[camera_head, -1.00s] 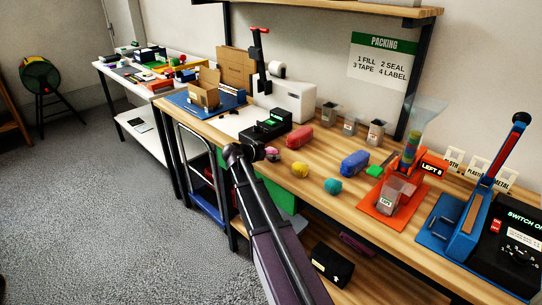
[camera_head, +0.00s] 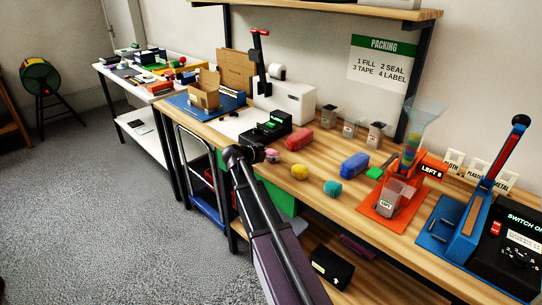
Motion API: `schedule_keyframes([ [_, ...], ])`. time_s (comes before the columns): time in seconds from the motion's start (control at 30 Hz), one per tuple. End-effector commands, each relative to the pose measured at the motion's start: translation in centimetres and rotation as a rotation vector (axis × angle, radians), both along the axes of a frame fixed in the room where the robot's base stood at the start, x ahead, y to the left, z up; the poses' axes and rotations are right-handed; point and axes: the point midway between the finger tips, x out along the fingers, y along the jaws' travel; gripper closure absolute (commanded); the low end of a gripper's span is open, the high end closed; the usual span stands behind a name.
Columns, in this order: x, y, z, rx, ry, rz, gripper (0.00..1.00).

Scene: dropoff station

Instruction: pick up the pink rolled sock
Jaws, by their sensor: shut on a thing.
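The pink rolled sock (camera_head: 272,156) shows as a small pink patch at the end of my arm, over the left part of the wooden bench. My gripper (camera_head: 262,155) is shut on it, and the dark wrist and fingers hide part of it. I cannot tell whether the sock touches the bench top or is just above it.
The wooden bench (camera_head: 262,148) holds a red roll (camera_head: 300,140), a yellow roll (camera_head: 300,172), a teal roll (camera_head: 332,188) and a blue roll (camera_head: 354,165). A black device (camera_head: 268,126) stands close behind my gripper. An orange-based station (camera_head: 378,208) is to the right.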

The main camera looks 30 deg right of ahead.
Motion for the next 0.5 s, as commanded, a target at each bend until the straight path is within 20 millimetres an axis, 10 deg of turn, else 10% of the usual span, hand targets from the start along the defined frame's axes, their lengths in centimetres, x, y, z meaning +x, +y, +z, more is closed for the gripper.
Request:
schedule_keyframes([
  [0.5,0.0,0.0,3.6,0.000,0.000,0.000,0.57],
])
